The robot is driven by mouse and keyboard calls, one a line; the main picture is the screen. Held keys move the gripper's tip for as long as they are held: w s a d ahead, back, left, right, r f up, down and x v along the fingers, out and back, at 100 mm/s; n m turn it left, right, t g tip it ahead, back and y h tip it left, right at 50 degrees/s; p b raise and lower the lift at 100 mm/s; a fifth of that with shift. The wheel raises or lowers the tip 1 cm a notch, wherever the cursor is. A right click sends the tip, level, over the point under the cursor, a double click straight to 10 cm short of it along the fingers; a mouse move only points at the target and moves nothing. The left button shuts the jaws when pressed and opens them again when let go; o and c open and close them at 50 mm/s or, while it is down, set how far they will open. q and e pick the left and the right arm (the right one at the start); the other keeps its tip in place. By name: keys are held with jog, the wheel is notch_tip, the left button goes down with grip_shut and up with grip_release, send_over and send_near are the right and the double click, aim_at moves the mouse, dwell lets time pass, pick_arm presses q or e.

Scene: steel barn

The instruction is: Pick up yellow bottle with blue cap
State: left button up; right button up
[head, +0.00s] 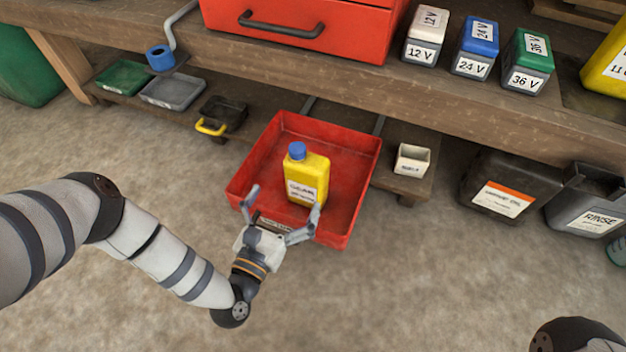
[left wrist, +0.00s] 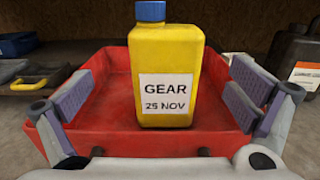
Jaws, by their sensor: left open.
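A yellow bottle with a blue cap (head: 306,175) stands upright in a red tray (head: 352,200) below the bench. In the left wrist view the bottle (left wrist: 168,60) is straight ahead, with a white label reading "GEAR 25 NOV". My left gripper (head: 285,212) is open at the tray's near edge, its fingers spread toward the bottle. In the left wrist view the fingers (left wrist: 165,105) stand to the left and right of the bottle, with gaps between them and it. The bottle appears a little beyond the fingertips; exact depth is hard to tell. My right gripper is out of view.
A wooden bench (head: 480,105) overhangs behind the tray, carrying a red drawer box (head: 350,30) and labelled battery packs (head: 475,50). A small white box (head: 412,160) is right of the tray. A dark oil container (head: 510,185) and a rinse bin (head: 590,208) stand farther right.

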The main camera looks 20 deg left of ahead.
aim_at(301, 174)
pick_arm(q)
jog(key=w, duration=0.3)
jog(key=w+b, duration=0.1)
jog(key=w, duration=0.2)
jog(key=w+d+b, duration=0.1)
jog(key=w, duration=0.2)
jog(key=shift+w+r, duration=0.2)
jog(key=shift+r, duration=0.2)
jog(key=c, duration=1.7)
jog(key=shift+r, duration=0.1)
jog(key=shift+c, duration=1.3)
jog(key=shift+r, duration=0.1)
